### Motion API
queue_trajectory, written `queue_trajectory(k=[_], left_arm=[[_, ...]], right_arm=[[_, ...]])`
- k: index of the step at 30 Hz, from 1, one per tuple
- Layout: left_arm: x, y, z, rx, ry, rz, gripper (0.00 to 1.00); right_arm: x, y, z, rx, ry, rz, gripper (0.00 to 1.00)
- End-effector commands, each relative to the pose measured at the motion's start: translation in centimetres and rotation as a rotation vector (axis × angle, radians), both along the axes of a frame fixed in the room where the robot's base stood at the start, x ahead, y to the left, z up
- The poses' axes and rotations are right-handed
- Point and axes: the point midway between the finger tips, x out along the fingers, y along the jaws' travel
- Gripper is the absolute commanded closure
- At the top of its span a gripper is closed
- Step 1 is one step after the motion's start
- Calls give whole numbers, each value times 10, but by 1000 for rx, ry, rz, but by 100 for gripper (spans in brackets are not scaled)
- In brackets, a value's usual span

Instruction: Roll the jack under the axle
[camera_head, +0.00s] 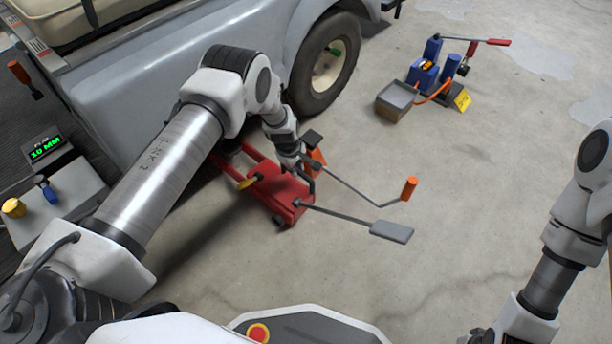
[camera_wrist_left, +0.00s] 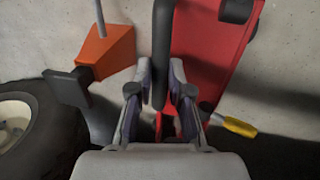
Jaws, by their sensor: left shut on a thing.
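The red floor jack (camera_head: 290,203) stands on the concrete beside the cart, its front end toward the cart's underside. A grey lever with a flat pedal (camera_head: 391,231) sticks out from it to the right. My left gripper (camera_head: 306,171) is at the jack's near end. In the left wrist view, my left gripper (camera_wrist_left: 160,100) is shut around a black bar (camera_wrist_left: 163,45) beside the jack's red body (camera_wrist_left: 205,40). A yellow knob (camera_wrist_left: 240,126) shows at the jack's side. The axle is hidden under the cart. My right gripper is out of view.
The cart's wheel (camera_head: 345,80) stands behind the jack. An orange block (camera_wrist_left: 108,50) sits close beside the jack, near the tyre (camera_wrist_left: 40,125). A blue pump unit (camera_head: 424,72) with a tray stands at the back right.

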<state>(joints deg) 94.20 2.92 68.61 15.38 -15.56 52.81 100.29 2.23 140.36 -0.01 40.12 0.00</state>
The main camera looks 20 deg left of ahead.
Motion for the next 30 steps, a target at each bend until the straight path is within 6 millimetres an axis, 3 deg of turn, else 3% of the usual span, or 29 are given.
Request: queue_trajectory(k=[6, 12, 18, 29, 30], left_arm=[[19, 54, -7, 1, -1, 4, 100], [31, 88, -5, 0, 1, 2, 100], [36, 101, -3, 0, 2, 0, 100], [38, 105, -1, 2, -2, 1, 100], [38, 105, -1, 3, -3, 2, 71]], right_arm=[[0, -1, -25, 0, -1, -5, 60], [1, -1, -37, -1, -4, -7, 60], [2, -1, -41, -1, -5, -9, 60], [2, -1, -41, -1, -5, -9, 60], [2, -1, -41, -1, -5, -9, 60]])
